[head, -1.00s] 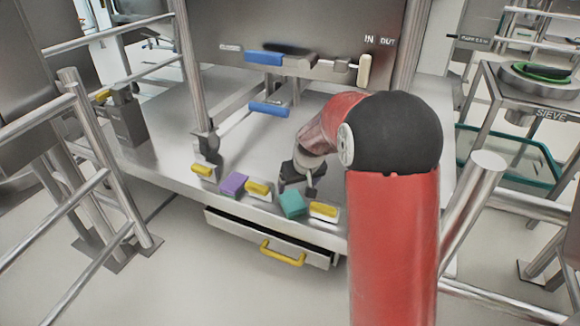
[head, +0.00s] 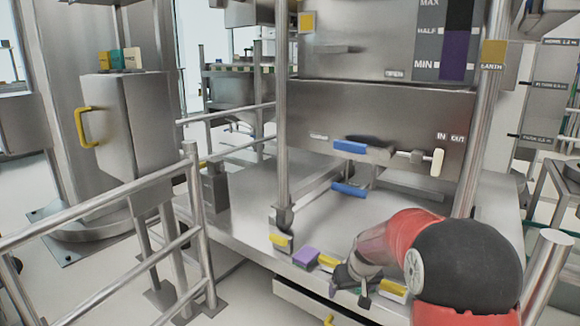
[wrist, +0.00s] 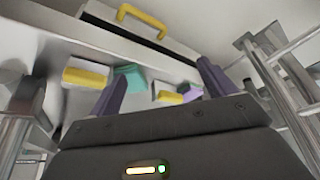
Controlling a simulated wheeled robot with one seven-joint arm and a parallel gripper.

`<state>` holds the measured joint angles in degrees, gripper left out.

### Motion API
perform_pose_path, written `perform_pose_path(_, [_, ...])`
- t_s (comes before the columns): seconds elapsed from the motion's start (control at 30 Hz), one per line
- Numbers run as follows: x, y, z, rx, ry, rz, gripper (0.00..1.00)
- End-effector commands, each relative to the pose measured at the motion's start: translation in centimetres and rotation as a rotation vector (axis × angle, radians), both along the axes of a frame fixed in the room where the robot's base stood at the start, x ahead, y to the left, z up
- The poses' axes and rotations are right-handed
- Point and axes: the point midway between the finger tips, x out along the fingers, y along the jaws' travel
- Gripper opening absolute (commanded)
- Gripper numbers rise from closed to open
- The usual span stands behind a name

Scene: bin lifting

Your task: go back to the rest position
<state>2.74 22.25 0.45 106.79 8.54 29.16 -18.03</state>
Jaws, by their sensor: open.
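My gripper (head: 352,290) is at the front edge of the steel table in the head view, low over the row of blocks. It also shows in the wrist view (wrist: 162,82), where its two purple fingers are spread apart with nothing held between them. A teal block (wrist: 128,77) and a yellow-topped block (wrist: 86,77) lie beyond the left finger. Another yellow-topped block (wrist: 169,95) and a purple block (wrist: 190,92) show between the fingers. In the head view the gripper hides most of the teal block.
The steel table (head: 250,195) carries the blocks along its front edge. A drawer (wrist: 135,30) with a yellow handle is below it. Blue handles (head: 363,149) and a post (head: 281,120) stand behind. Railings (head: 195,220) are at left, and a cabinet (head: 135,125) with a yellow handle is beyond them.

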Motion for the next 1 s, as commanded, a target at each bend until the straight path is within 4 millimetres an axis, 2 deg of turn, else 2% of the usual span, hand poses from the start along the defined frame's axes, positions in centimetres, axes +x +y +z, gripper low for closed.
perform_pose_path(0.03, [0.0,0.0,0.0,0.0,0.0,0.0,0.83])
perform_pose_path(0.33, [-2.5,0.2,4.1,0.001,-0.011,-0.009,0.83])
perform_pose_path(0.57, [-5.7,0.5,8.5,0.003,-0.023,-0.022,0.83])
perform_pose_path(0.77, [-10.5,0.8,13.4,0.005,-0.039,-0.042,0.83])
perform_pose_path(0.87, [-14.3,0.9,16.6,0.005,-0.052,-0.056,0.83])
perform_pose_path(1.0, [-20.7,1.0,20.4,0.007,-0.069,-0.084,0.83])
